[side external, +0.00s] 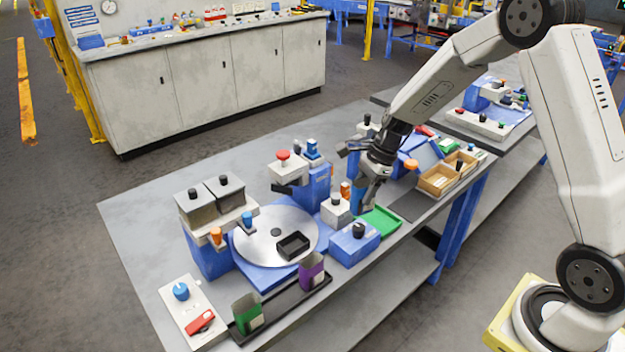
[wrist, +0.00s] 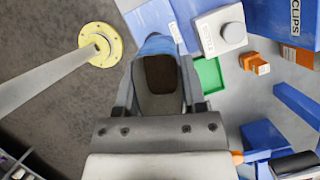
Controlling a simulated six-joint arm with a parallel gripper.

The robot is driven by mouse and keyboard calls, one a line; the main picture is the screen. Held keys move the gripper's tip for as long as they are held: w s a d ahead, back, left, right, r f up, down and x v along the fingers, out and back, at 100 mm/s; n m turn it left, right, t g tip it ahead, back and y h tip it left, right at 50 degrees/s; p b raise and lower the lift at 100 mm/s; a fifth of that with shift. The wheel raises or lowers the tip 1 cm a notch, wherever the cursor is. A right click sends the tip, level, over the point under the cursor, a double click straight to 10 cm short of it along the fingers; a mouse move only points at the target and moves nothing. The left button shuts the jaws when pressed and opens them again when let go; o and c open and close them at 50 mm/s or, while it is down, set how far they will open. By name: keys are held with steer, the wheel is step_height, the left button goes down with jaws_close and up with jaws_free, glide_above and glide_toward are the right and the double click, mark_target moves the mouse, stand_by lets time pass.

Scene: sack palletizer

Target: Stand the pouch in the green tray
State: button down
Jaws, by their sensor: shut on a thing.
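My gripper (wrist: 158,85) is shut on a pouch (wrist: 157,44) with a blue edge and a dark brown opening facing the wrist camera. In the side external view my gripper (side external: 366,190) hangs beside and above the green tray (side external: 382,221), with its fingers pointing down. The pouch is hard to make out there. The green tray is a shallow tray at the bench's front edge; it also shows in the wrist view (wrist: 208,76), right of the held pouch. The pouch appears apart from the tray; its lower end is hidden.
A blue box with a black knob (side external: 354,243) stands just left of the tray. A round metal turntable (side external: 275,236) lies farther left. A black rack (side external: 281,306) at the front holds a green pouch (side external: 247,312) and a purple pouch (side external: 312,271). A wooden box (side external: 438,181) stands right.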

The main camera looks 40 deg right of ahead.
steer(key=d+f+m+t, duration=0.1)
steer(key=d+f+m, duration=0.1)
steer(key=d, duration=0.9)
steer(key=shift+w+d+f+m, duration=0.3)
steer(key=shift+w+f, duration=0.15)
steer(key=shift+f, duration=0.3)
steer(key=shift+f, duration=0.1)
steer(key=shift+f, duration=4.15)
steer(key=shift+f, duration=0.15)
steer(key=shift+c, duration=0.4)
jaws_free()
